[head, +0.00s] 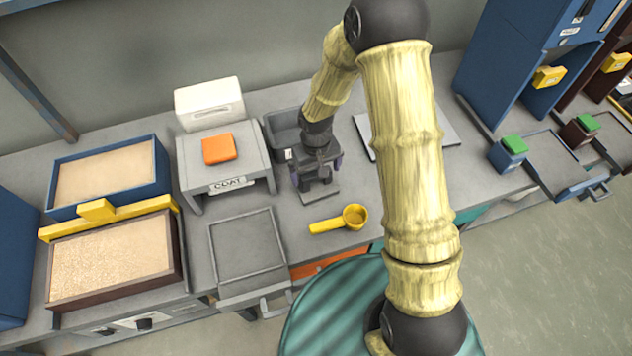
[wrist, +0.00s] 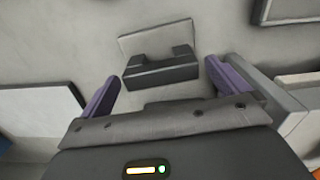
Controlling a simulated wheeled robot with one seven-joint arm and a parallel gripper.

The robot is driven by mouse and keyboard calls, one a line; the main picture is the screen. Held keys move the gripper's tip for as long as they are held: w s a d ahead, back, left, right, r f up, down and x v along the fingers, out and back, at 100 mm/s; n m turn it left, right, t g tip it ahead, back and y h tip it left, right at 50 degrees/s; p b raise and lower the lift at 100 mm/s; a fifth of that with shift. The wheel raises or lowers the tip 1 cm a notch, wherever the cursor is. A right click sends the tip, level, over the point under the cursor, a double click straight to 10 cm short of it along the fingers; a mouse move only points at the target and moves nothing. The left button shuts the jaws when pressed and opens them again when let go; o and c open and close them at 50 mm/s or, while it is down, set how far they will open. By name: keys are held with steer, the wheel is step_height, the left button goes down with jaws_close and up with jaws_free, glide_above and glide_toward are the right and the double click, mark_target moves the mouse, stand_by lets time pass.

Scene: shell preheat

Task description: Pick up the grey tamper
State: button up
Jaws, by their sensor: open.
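A dark grey notched block (wrist: 160,72) with a paler grey flat plate (wrist: 155,40) beside it lies ahead of my gripper (wrist: 165,86) in the wrist view. It is the likeliest grey tamper, but I cannot tell whether it is the tamper itself or a stand. In the head view the grey plate (head: 322,193) shows on the bench just below my gripper (head: 318,172), which hides much of the block. My gripper is open. Its two purple fingers stand to either side of the block in the wrist view, with nothing visibly held.
A yellow scoop (head: 340,220) lies in front of the plate. A dark bin (head: 284,122) stands behind my gripper. The COAT stand (head: 190,160) with an orange block (head: 219,149) and a grey tray (head: 247,246) are to the left. Sand trays (head: 115,260) lie farther left.

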step_height(320, 180, down, 2)
steer(key=shift+f, duration=0.1)
stand_by(0.4)
steer(key=c, duration=1.2)
step_height(320, 180, up, 10)
steer(key=shift+r, duration=0.1)
